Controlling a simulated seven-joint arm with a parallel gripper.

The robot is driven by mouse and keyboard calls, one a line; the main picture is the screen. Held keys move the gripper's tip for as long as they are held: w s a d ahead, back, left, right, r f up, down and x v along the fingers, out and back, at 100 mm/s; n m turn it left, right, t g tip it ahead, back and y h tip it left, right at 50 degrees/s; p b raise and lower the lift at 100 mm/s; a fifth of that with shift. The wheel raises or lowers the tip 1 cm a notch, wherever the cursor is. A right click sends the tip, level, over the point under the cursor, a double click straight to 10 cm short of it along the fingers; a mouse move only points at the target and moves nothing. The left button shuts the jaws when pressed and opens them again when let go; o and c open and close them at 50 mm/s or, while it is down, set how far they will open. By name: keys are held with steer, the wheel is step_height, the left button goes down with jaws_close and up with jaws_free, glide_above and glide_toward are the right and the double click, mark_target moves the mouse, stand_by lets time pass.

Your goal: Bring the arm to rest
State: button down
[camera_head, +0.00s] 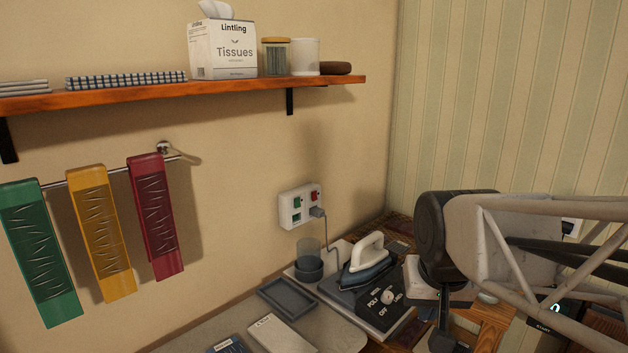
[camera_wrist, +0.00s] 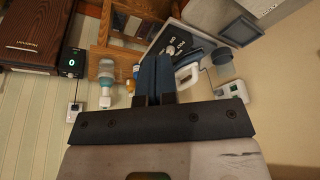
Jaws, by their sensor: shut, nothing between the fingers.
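My arm reaches in from the right in the head view, with its dark wrist joint above the right part of the counter. My gripper (camera_wrist: 154,80) shows in the wrist view with its two blue-grey fingers pressed together and nothing between them. In the head view the hand hangs below the wrist joint and its fingertips cannot be made out. The gripper is beside the iron (camera_head: 365,267), to its right in the head view. The iron also shows in the wrist view (camera_wrist: 187,74), close to the fingers.
A switched wall socket (camera_head: 299,206) has the iron's cord plugged in. A grey tray (camera_head: 287,298) lies on the counter. A shelf (camera_head: 190,91) holds a tissue box (camera_head: 223,48) and jars. Green, yellow and red pieces hang from a rail. A bottle (camera_wrist: 106,75) stands near the gripper.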

steer(key=s+f+n, duration=0.1)
steer(key=s+f, duration=0.3)
steer(key=s, duration=0.4)
steer(key=shift+s+d+g, duration=0.3)
steer(key=shift+d+g, duration=0.05)
steer(key=shift+g, duration=0.05)
stand_by(0.6)
